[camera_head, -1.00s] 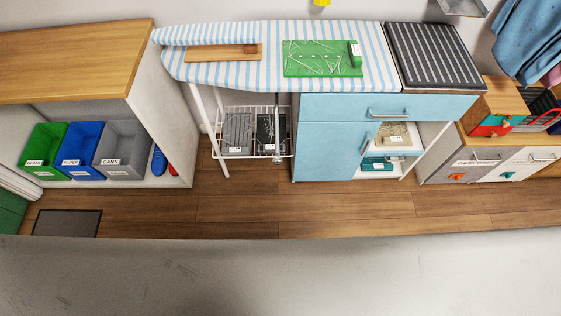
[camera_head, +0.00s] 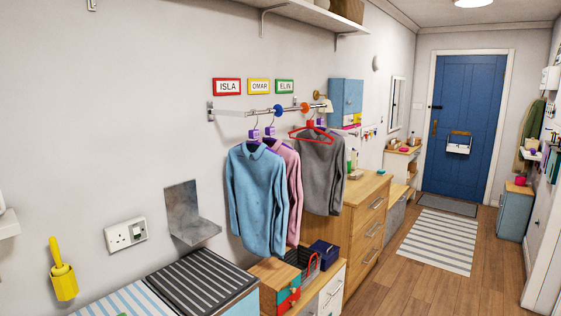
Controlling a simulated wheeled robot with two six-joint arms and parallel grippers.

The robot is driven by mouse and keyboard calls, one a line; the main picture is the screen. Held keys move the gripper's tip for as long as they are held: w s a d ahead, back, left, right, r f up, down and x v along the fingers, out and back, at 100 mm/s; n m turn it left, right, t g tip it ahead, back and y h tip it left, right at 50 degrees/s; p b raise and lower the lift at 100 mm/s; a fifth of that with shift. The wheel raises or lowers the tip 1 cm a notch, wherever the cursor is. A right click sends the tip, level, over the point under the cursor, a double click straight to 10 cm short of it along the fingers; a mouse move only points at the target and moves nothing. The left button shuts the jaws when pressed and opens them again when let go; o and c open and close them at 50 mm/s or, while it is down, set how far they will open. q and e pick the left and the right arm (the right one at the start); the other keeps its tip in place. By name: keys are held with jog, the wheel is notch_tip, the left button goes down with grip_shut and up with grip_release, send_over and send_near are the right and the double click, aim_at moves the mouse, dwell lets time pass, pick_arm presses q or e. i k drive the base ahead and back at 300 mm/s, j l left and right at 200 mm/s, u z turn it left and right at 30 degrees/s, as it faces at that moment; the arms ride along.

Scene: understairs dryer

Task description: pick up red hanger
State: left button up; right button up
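A red hanger (camera_head: 311,131) hangs from the wall rail (camera_head: 260,111) at its right part. A grey long-sleeved top (camera_head: 322,172) hangs with it, its shoulders just below the red bar. To its left on the same rail hang a blue shirt (camera_head: 257,197) and a pink top (camera_head: 291,183), partly hidden behind the blue one. Neither of my grippers is in view.
A wooden drawer chest (camera_head: 367,226) stands below and right of the clothes. A small grey shelf bracket (camera_head: 190,214) juts from the wall on the left. A yellow brush holder (camera_head: 62,276) hangs at far left. The wooden floor (camera_head: 415,274) is open towards the blue door (camera_head: 465,126).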

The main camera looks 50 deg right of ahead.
aim_at(310, 123)
jog(key=z, duration=1.85)
jog(key=u, duration=1.85)
jog(key=i+l, duration=0.1)
jog(key=l, duration=0.2)
jog(key=i+l+z, duration=0.1)
jog(key=l, duration=0.25)
jog(key=i+l, duration=0.15)
jog(key=l, duration=0.15)
jog(key=i+l+z, duration=0.1)
jog(key=l, duration=0.2)
